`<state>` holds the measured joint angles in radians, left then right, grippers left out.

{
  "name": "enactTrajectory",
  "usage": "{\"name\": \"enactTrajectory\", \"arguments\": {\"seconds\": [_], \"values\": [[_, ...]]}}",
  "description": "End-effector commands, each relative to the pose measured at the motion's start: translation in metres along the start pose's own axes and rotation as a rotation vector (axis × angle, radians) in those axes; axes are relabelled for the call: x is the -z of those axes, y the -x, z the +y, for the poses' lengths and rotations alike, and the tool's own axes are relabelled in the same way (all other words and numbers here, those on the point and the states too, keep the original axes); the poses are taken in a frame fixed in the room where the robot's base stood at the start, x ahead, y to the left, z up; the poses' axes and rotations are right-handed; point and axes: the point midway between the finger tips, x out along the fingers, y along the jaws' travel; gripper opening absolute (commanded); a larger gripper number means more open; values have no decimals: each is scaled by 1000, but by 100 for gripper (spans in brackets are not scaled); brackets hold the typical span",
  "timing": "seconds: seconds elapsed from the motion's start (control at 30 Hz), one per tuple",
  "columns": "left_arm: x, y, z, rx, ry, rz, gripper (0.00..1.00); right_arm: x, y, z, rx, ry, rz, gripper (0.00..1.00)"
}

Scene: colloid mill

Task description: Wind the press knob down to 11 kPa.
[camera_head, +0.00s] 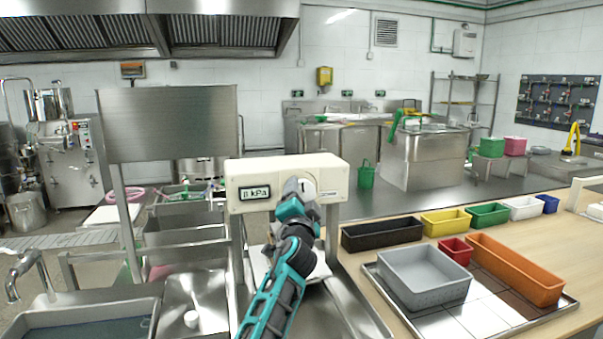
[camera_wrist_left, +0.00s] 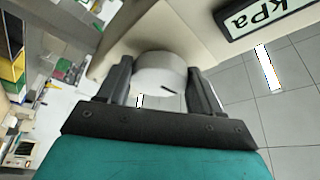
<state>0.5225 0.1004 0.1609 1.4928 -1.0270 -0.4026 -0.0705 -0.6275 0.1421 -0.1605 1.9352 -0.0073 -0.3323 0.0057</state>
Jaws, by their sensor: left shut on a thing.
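The press (camera_head: 332,175) is a cream box with a display (camera_head: 255,193) that ends in "kPa"; its digits are too small to read surely. The press knob (camera_head: 309,187) is a pale round knob on its front, right of the display, partly hidden by my gripper. My left gripper (camera_head: 298,188) is at the press front, shut on the knob. In the left wrist view, the grey-white knob (camera_wrist_left: 160,70) sits between the two dark fingers, with a dark mark on its face. The display (camera_wrist_left: 265,15) shows only "kPa" there. My right gripper is not in view.
A wooden table (camera_head: 380,263) at right holds a metal tray (camera_head: 495,325) with a grey bin (camera_head: 425,280) and an orange bin (camera_head: 515,268). A sink (camera_head: 90,315) with a tap (camera_head: 22,270) is at lower left. A steel panel (camera_head: 170,125) stands left of the press.

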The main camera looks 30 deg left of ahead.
Motion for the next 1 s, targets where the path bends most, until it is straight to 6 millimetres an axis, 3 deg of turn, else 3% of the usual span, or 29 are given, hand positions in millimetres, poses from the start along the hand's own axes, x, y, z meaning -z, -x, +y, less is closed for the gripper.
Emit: {"name": "enactTrajectory", "arguments": {"seconds": [0.03,0.23,0.6,1.0], "values": [[4,-2,-8,-20,-46,0,35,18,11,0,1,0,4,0],[2,-1,-6,-85,-211,1,35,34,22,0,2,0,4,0],[1,0,-4,-173,-422,1,35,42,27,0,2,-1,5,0],[2,0,-4,-202,-491,0,35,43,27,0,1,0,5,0]]}}
